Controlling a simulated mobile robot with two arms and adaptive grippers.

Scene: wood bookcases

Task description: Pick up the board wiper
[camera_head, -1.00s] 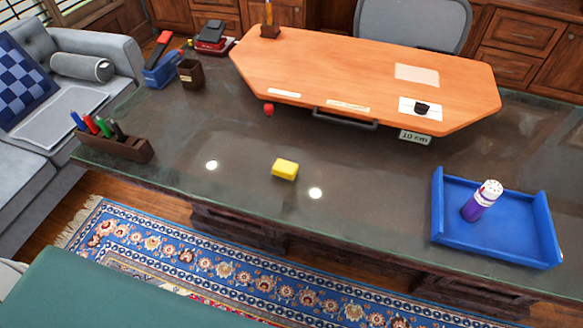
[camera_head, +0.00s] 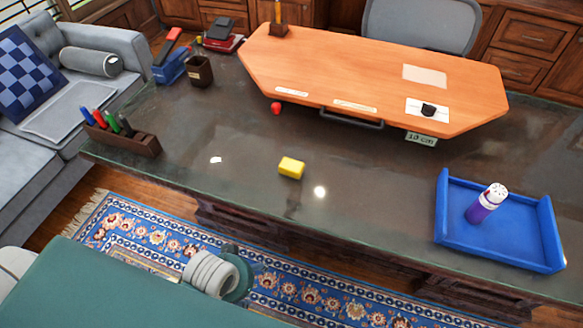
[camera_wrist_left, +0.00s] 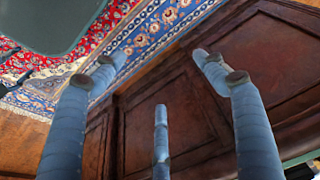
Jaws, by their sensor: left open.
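A small yellow block (camera_head: 291,168), which looks like the board wiper, lies on the dark desk top (camera_head: 370,200) near its front edge. It is clear of other objects. My left gripper shows in the left wrist view (camera_wrist_left: 158,85), its blue-grey fingers spread apart with nothing between them, facing the desk's wooden front panels and the rug. In the head view, a grey ringed part of my left arm (camera_head: 210,272) shows over the rug, below and left of the block; the fingertips are not clear there. The right gripper is not in view.
A blue tray (camera_head: 552,235) with a purple-and-white bottle (camera_head: 486,203) stands at the right. A brown marker holder (camera_head: 125,140) is at the left. An orange board (camera_head: 370,72) lies behind the block. The desk's front edge lies between my left arm and the block.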

